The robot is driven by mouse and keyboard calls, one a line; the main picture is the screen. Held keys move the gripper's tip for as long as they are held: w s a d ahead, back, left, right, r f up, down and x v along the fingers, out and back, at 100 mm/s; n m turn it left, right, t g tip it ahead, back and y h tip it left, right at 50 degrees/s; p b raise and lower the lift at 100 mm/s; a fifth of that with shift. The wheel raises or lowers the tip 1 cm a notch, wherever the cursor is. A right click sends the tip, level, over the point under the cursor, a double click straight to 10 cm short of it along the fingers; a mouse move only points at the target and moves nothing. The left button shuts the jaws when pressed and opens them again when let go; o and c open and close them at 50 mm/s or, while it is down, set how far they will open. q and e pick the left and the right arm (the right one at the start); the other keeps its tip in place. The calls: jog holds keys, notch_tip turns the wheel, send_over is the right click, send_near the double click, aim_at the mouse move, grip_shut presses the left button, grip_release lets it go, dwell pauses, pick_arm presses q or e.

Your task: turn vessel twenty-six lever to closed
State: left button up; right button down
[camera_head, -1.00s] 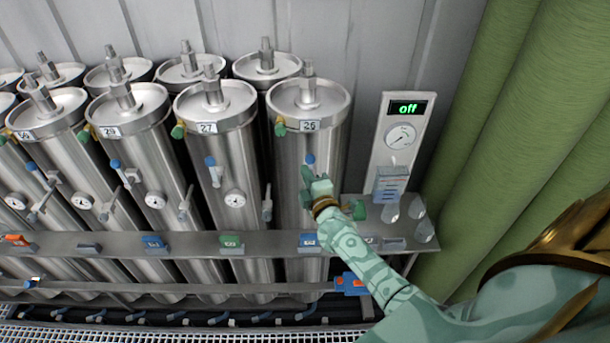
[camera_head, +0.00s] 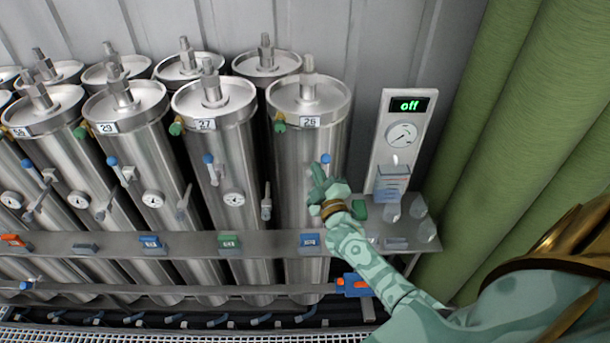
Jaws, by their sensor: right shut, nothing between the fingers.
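Vessel twenty-six (camera_head: 292,150) is the steel cylinder at the right end of the front row, with a "26" label near its top. Its lever's blue knob (camera_head: 325,158) shows on its front, right of the label's line. The rest of the lever is hidden behind my right gripper (camera_head: 320,176). The right gripper is shut and empty, its fingertips just below and left of the knob; I cannot tell whether they touch it. My left gripper is not in view.
Vessel 27 (camera_head: 240,150) stands close on the left, with its own blue-knobbed lever and gauge. A steel shelf (camera_head: 270,243) crosses low in front. A gauge panel (camera_head: 383,160) reading "off" and thick green columns (camera_head: 515,130) are on the right.

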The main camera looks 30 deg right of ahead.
jog(key=shift+s+d+f+m+g+h+b, duration=0.25)
jog(key=shift+d+f+m+h+b, duration=0.5)
jog(key=shift+m, duration=1.8)
jog(key=shift+s+d+f+m+g+h+b, duration=0.1)
jog(key=shift+s+d+f+m+h+b, duration=0.45)
jog(key=shift+m+h, duration=1.4)
jog(key=shift+s+d+f+m+g+h+b, duration=0.25)
jog(key=shift+f+m+h+b, duration=0.7)
jog(key=shift+m, duration=2.15)
jog(key=shift+w+r+y, duration=0.1)
jog(key=shift+r+y, duration=0.05)
jog(key=shift+y, duration=0.3)
